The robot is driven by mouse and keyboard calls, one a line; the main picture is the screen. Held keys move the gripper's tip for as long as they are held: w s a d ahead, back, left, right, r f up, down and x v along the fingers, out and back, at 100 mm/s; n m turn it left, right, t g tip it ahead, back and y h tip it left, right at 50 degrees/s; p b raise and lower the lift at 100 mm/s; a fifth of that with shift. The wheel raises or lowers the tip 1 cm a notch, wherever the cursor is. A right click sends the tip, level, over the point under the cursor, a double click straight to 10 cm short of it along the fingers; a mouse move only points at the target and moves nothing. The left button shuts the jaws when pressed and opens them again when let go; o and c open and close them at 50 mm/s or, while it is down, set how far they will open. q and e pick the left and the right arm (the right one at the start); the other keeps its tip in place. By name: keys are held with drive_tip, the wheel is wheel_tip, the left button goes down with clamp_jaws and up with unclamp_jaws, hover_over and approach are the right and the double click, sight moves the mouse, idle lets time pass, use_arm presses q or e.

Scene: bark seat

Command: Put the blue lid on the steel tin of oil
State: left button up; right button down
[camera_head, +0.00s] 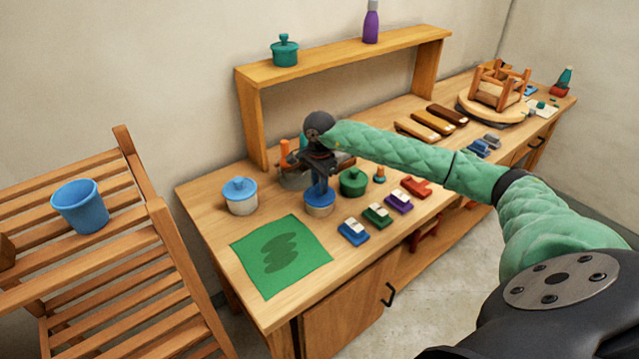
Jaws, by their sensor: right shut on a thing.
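My right gripper (320,178) reaches in from the right, points down and is shut on the knob of a blue lid (320,196). The lid is at the top of a short round tin (320,210) with a pale tan side on the workbench. From this angle I cannot tell whether the lid is fully seated on it. A grey, steel-looking container (291,181) stands behind and left of the gripper, partly hidden by it. My left gripper is not in view.
Several small coloured blocks (378,215) lie in front. A green mat (281,257) covers the near-left bench. A raised shelf (345,57) stands behind.

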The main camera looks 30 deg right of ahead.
drive_tip(key=shift+f+b, duration=0.3)
drive_tip(key=c, duration=1.1)
unclamp_jaws()
drive_tip(key=shift+o, duration=0.7)
drive_tip(key=o, duration=0.8)
drive_tip(key=shift+r, duration=0.15)
drive_tip(key=shift+r+p, duration=0.5)
drive_tip(key=shift+r, duration=2.85)
